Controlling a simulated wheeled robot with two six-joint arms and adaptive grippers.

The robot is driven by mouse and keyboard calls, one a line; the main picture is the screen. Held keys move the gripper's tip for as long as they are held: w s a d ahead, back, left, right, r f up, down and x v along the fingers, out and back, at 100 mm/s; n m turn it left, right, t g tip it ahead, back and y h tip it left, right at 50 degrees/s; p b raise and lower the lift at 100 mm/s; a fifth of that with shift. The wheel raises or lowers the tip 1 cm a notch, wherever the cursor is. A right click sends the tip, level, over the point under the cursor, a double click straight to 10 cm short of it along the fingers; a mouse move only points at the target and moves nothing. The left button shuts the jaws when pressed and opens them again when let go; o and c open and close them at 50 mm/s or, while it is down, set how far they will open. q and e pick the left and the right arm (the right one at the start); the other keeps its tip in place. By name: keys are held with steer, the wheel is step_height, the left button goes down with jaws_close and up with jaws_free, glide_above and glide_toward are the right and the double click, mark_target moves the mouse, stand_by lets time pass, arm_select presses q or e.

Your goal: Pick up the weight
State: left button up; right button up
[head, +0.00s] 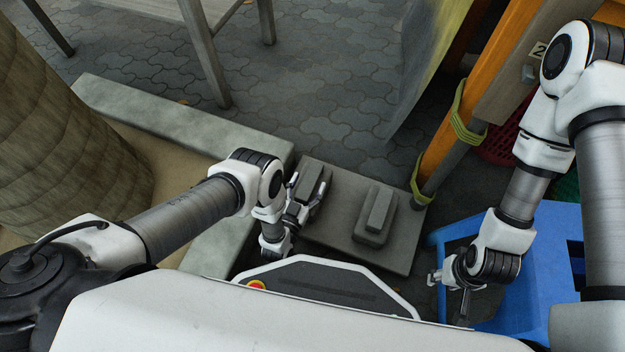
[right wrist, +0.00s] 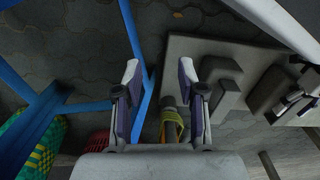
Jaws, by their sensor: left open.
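Two dark grey block-shaped weights sit on a flat grey slab (head: 338,238). The left weight (head: 314,174) has my left gripper (head: 306,188) right at it. The gripper is open, its fingers near the weight's sides; whether they touch is unclear. The right weight (head: 377,216) has a raised narrow top and stands clear of both grippers. In the right wrist view, the right weight (right wrist: 222,88) and part of the left weight (right wrist: 268,90) show on the slab. My right gripper (right wrist: 158,72) is open and empty, off the slab's right side, by the blue crate.
An orange post (head: 446,140) with yellow-green ties rises beside the slab's right corner. A pale stone kerb (head: 170,118) runs along the left. A table leg (head: 206,55) stands behind on open grey paving.

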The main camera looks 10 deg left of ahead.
arm_select(q)
steer(key=shift+r, duration=0.1)
jaws_close()
steer(key=shift+w+r, duration=0.1)
step_height(320, 180, up, 10)
steer(key=p, duration=0.5)
steer(key=shift+f+p, duration=0.25)
steer(key=shift+p, duration=0.15)
steer(key=shift+r, duration=0.25)
